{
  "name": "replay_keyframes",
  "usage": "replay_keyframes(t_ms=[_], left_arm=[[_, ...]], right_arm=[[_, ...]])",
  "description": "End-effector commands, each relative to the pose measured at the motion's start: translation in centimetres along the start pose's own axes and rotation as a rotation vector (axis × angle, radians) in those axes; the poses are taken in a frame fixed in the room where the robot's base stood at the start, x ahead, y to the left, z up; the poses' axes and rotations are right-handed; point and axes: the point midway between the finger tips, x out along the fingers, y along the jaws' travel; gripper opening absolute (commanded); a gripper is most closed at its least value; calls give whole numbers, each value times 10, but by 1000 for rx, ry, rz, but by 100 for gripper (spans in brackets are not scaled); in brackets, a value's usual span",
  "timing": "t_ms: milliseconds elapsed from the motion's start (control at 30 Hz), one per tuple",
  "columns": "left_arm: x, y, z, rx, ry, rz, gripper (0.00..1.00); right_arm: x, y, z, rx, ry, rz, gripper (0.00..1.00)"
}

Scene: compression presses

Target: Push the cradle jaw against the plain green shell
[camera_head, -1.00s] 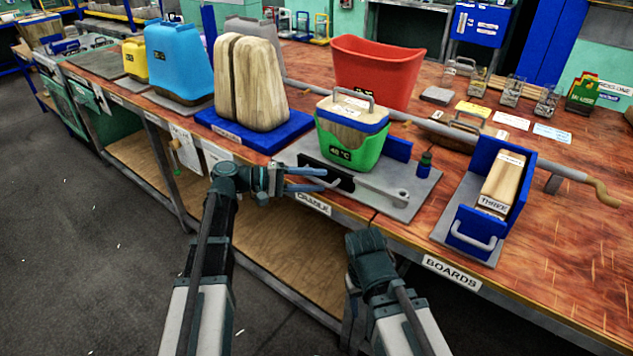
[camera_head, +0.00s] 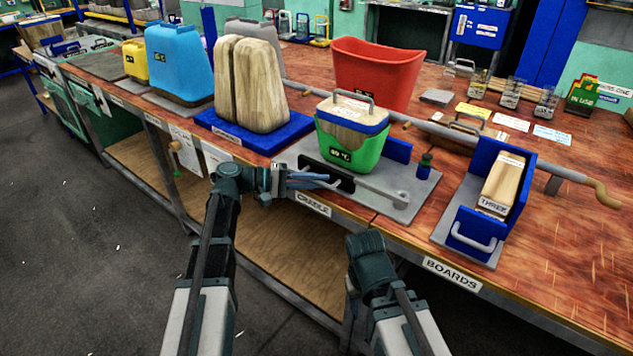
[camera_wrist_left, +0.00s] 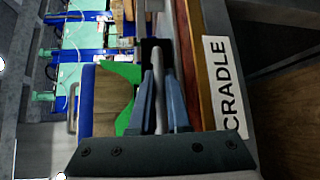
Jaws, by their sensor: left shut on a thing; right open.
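The plain green shell (camera_head: 362,156), with a small dark readout, stands upright on the grey cradle plate (camera_head: 420,182) around a blue-rimmed wooden block (camera_head: 352,112). The dark cradle jaw (camera_head: 342,181) is at the shell's near side; whether they touch is unclear. My left gripper (camera_head: 312,181) is shut on the jaw's grey handle. In the left wrist view the fingers (camera_wrist_left: 160,105) lie on both sides of the handle (camera_wrist_left: 157,62), beside the green shell (camera_wrist_left: 122,80). My right gripper (camera_head: 365,245) is low, before the bench edge, apart from everything; its fingers are hidden.
A blue board holder (camera_head: 466,222) with a wooden board is on the right. A blue base (camera_head: 287,135) with wooden halves stands left. A red tub (camera_head: 380,72) is behind the shell.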

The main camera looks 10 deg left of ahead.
Motion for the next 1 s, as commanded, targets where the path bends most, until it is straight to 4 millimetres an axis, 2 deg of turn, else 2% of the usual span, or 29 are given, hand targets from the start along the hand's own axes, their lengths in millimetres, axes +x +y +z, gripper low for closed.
replay_keyframes(t_ms=[233, 533, 567, 700, 1000], left_arm=[[29, 9, -32, 1, 0, 1, 0], [31, 9, -32, 0, 2, 1, 0], [31, 9, -32, 0, 2, 1, 18], [31, 9, -32, 0, 2, 1, 44], [31, 8, -31, 0, 0, -1, 44]], right_arm=[[0, 0, 0, 0, 0, 0, 50], [0, 0, 0, 0, 0, 0, 50], [0, 0, 0, 0, 0, 0, 50], [0, 0, 0, 0, 0, 0, 50], [0, 0, 0, 0, 0, 0, 50]])
